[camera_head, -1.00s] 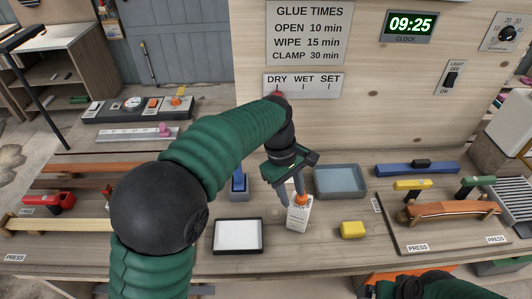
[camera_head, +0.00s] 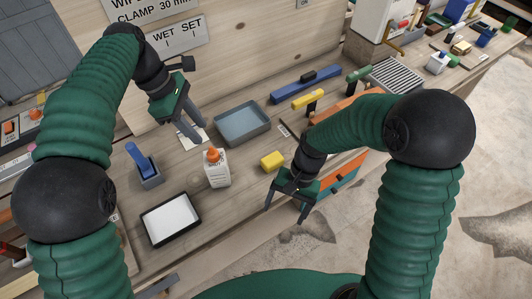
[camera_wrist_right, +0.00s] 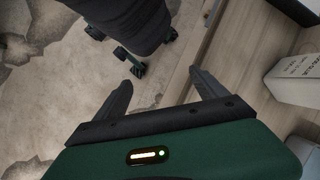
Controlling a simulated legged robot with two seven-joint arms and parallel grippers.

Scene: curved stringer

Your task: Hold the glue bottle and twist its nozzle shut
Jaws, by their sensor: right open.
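The white glue bottle (camera_head: 218,172) stands upright on the bench with its orange nozzle (camera_head: 213,154) on top. A white labelled surface, apparently the bottle (camera_wrist_right: 300,78), shows at the right edge of the right wrist view. My left gripper (camera_head: 195,137) is behind and left of the bottle, apart from it, its fingers pointing down; their gap is unclear. My right gripper (camera_head: 285,214) is open and empty, right of and nearer than the bottle, beyond the bench's front edge. Its spread fingers also show in the right wrist view (camera_wrist_right: 162,88). The nozzle's turn is too small to read.
A black-rimmed white tray (camera_head: 146,226), a blue tool in a holder (camera_head: 147,168), a yellow block (camera_head: 272,161) and a grey-blue tray (camera_head: 267,117) surround the bottle. Clamps stand further right. Open floor lies in front of the bench.

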